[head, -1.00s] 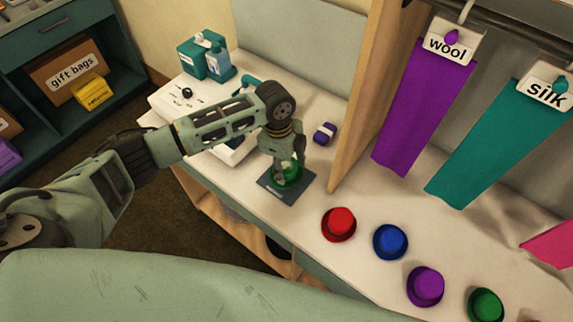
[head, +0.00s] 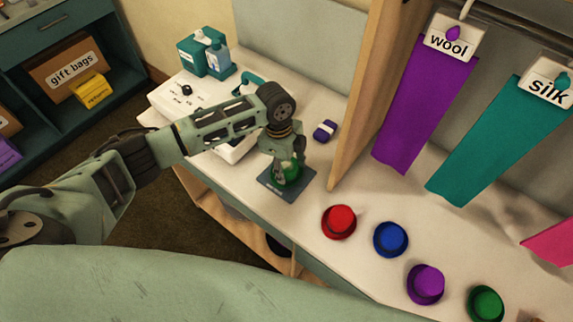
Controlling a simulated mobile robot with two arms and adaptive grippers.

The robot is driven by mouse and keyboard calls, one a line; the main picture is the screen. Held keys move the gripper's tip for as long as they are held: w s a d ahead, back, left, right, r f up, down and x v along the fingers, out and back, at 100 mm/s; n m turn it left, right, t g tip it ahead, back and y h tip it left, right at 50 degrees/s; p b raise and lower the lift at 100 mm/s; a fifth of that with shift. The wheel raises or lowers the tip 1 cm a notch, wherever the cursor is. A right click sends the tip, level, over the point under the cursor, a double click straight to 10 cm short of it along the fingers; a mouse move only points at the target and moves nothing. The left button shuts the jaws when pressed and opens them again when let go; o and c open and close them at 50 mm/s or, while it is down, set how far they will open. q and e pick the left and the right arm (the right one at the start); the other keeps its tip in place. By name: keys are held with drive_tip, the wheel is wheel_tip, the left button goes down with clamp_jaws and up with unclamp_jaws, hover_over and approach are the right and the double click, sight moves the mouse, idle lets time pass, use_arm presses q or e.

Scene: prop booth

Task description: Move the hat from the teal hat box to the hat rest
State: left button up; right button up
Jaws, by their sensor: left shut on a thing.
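My left gripper (head: 286,170) points down at a dark blue-grey square pad (head: 271,193) on the white counter. It is shut on a green object (head: 291,178), which looks like a small hat and is partly hidden by the fingers. The green object is at or just above the pad; I cannot tell whether it touches. The pad may be the hat rest, but its label is too small to read. A teal box (head: 190,57) stands at the back left of the counter; I cannot tell whether it is the hat box. My right gripper is not in view.
A purple object (head: 324,130) lies behind my gripper. A wooden panel (head: 368,95) rises to its right.

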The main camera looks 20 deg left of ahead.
use_arm(q)
drive_tip(key=o, duration=1)
drive_tip(key=shift+r, duration=0.1)
drive_tip(key=r, duration=0.4)
drive_tip(key=a+r, duration=0.1)
drive_tip(key=r, duration=0.6)
drive_tip(key=shift+a+r, duration=0.2)
drive_tip(key=shift+r, duration=0.2)
